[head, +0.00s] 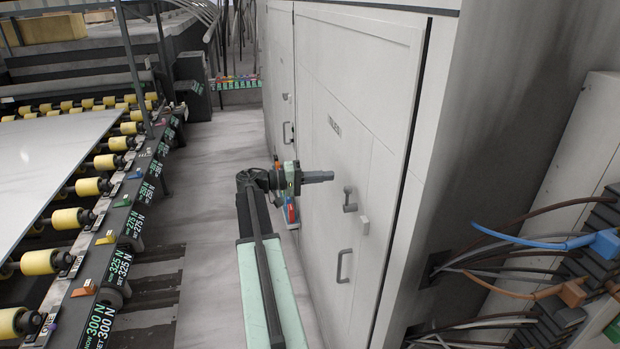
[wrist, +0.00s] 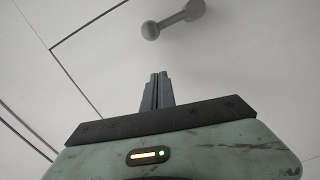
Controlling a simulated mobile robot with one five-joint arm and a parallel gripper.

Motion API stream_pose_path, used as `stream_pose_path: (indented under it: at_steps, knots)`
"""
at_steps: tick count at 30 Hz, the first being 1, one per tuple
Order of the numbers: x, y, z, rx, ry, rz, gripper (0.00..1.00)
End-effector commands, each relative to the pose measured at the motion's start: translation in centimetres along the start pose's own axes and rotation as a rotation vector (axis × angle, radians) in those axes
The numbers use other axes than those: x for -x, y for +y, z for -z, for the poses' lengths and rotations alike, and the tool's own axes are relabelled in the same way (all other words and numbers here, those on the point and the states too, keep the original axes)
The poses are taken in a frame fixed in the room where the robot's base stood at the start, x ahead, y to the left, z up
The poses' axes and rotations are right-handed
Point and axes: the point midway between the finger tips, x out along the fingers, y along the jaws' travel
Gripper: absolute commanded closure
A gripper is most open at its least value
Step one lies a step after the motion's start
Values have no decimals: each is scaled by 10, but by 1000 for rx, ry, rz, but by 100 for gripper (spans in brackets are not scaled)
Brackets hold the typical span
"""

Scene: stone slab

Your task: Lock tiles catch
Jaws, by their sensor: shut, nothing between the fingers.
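The tiles door (head: 352,110) is a pale grey cabinet door with short dark lettering (head: 334,126). Its catch (head: 350,199) is a small grey lever with a rounded end, upright in the head view. A small pale block (head: 364,226) sits just below and right of it. My gripper (head: 331,176) is shut and empty, in front of the door, up and left of the catch in the head view. In the wrist view the shut fingers (wrist: 158,77) point toward the panel. The catch (wrist: 172,20) lies beyond the fingertips, slanted, with a visible gap.
A grey pull handle (head: 344,266) is lower on the door. Another door with a handle (head: 288,132) is farther left. A roller conveyor (head: 95,187) carrying a pale slab (head: 40,160) runs along the left. Cables (head: 525,237) hang at right. The floor aisle (head: 215,160) is clear.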

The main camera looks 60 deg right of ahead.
Motion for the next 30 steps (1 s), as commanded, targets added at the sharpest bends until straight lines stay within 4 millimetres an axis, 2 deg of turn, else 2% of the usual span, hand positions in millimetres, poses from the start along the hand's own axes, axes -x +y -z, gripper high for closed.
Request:
stream_pose_path:
  at_steps: [2, 4, 9, 20, 21, 26, 30]
  knots:
    - [-17, 0, -1, 0, -3, 0, 100]
    - [-18, -1, -18, 0, 0, 0, 100]
    - [-22, -1, -36, 0, 1, 0, 100]
    - [-23, 0, -39, 0, 1, 1, 100]
    - [-27, -2, -30, 0, 1, 0, 100]
    - [-27, 1, -40, -10, -3, 0, 100]
    - [-37, 3, -47, -47, -20, -2, 100]
